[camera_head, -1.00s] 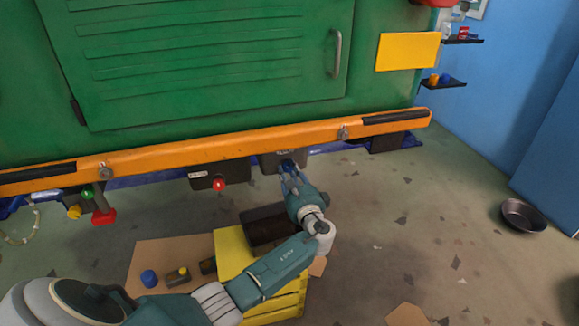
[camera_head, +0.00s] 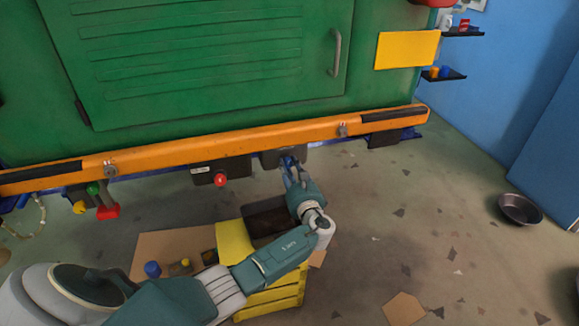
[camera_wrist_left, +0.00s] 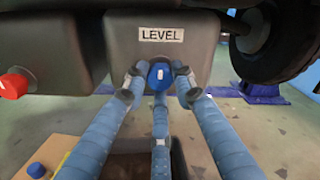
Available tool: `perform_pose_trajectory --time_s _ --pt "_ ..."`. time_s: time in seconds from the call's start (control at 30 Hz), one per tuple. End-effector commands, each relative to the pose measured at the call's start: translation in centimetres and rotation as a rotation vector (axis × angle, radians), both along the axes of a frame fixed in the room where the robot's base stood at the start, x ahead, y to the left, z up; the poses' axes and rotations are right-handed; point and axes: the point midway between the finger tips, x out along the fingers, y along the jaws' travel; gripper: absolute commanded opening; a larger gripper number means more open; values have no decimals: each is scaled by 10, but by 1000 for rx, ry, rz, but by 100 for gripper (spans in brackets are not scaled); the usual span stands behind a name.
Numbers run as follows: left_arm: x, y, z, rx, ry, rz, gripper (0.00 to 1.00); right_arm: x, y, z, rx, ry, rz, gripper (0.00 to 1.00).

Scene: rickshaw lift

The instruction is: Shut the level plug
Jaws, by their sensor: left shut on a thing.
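The level plug (camera_wrist_left: 160,74) is a blue round cap with a white mark, on the front of a dark grey box labelled LEVEL (camera_wrist_left: 190,35), seen in the left wrist view. In the head view this box (camera_head: 270,158) hangs under the orange beam. My left gripper (camera_head: 289,164) reaches up to it from below. In the left wrist view the fingers of my left gripper (camera_wrist_left: 160,85) close around the blue plug from both sides and below. The plug sits against the box face; whether it is fully seated I cannot tell. My right gripper is not in view.
A red knob (camera_head: 220,180) sticks out of the dark box to the left. A tire (camera_wrist_left: 275,40) is close on the right in the wrist view. A yellow crate (camera_head: 275,300) and a dark tray (camera_head: 262,218) stand on the floor below. A metal bowl (camera_head: 520,209) lies right.

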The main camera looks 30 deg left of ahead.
Motion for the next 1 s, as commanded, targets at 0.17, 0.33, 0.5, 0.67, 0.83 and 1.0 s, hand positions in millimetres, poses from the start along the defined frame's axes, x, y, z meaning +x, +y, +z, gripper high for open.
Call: perform_pose_trajectory --time_s 0.17,0.33,0.5,0.67,0.83,1.0 --pt "-2 1 -3 0 5 5 0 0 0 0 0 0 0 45" --pt "-2 1 -2 0 4 4 44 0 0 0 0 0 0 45" --pt "-1 1 -1 0 1 2 45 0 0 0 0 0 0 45" --pt "-2 -1 -1 0 0 1 45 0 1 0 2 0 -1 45" --pt "-14 -17 -2 -3 0 -2 45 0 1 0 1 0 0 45" --pt "-39 -44 -2 -2 2 -1 45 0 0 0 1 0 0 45"
